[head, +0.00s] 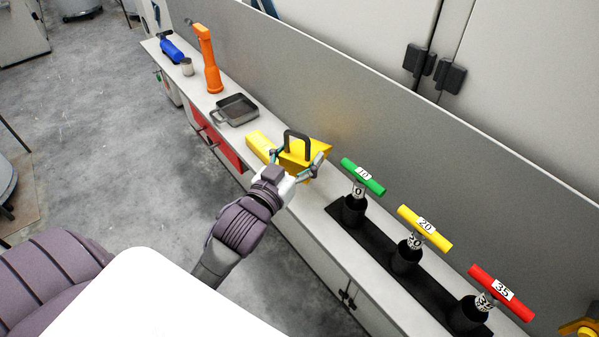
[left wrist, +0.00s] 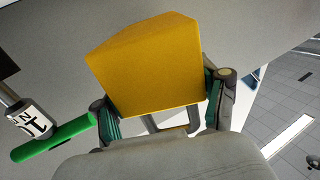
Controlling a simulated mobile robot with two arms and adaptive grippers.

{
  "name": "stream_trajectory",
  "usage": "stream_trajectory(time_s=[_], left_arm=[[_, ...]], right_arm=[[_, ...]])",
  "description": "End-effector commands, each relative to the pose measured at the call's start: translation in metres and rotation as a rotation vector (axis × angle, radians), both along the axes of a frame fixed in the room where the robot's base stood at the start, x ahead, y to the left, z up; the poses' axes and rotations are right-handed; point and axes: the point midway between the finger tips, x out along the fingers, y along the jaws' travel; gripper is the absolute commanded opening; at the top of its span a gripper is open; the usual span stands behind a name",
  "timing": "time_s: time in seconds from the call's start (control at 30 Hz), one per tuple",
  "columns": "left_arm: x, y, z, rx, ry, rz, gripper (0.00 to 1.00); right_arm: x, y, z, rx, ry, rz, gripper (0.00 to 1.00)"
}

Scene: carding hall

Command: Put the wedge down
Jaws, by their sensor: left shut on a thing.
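The yellow wedge (head: 320,148) with a dark loop handle (head: 297,135) is at the bench, in the middle of the head view. My left gripper (head: 297,163) is shut on it, one finger on each side. In the left wrist view the wedge (left wrist: 150,65) fills the space beyond my left gripper (left wrist: 163,110), and part of the dark handle shows below it. I cannot tell whether its underside touches the bench. My right gripper is not in view.
The long bench (head: 318,199) runs along a grey panel. A yellow block (head: 260,146) and a dark tray (head: 236,110) lie left of the wedge; an orange torch-like object (head: 208,60) stands farther back. Green (head: 363,176), yellow (head: 425,228) and red (head: 501,292) numbered T-handles stand right.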

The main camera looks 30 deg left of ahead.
Motion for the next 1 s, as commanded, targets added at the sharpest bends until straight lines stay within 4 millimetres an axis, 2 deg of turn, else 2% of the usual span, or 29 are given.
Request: stream_trajectory(time_s=[0.03, 0.1, 0.27, 0.5, 0.93, 0.97, 1.0], left_arm=[[-0.002, 0.001, -0.013, 0.0, 0.006, 0.002, 0.21], [-0.003, 0.001, -0.022, 0.0, 0.005, 0.002, 0.21], [-0.003, 0.001, -0.033, 0.0, 0.001, 0.001, 0.21], [-0.002, 0.001, -0.065, -0.001, 0.002, 0.001, 0.21], [0.0, 0.0, -0.073, 0.0, 0.0, 0.0, 0.21], [0.0, 0.0, -0.073, 0.0, 0.003, 0.001, 0.77], [0.0, 0.0, -0.073, 0.0, 0.003, 0.001, 0.84]], right_arm=[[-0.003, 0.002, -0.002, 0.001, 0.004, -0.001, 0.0], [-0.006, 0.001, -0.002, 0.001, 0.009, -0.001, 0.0], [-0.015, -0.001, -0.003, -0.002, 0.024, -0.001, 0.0], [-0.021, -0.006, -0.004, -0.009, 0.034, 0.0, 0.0], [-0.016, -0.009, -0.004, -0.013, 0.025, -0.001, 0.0], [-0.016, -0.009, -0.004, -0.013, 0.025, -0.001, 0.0], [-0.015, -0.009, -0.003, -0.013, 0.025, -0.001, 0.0]])
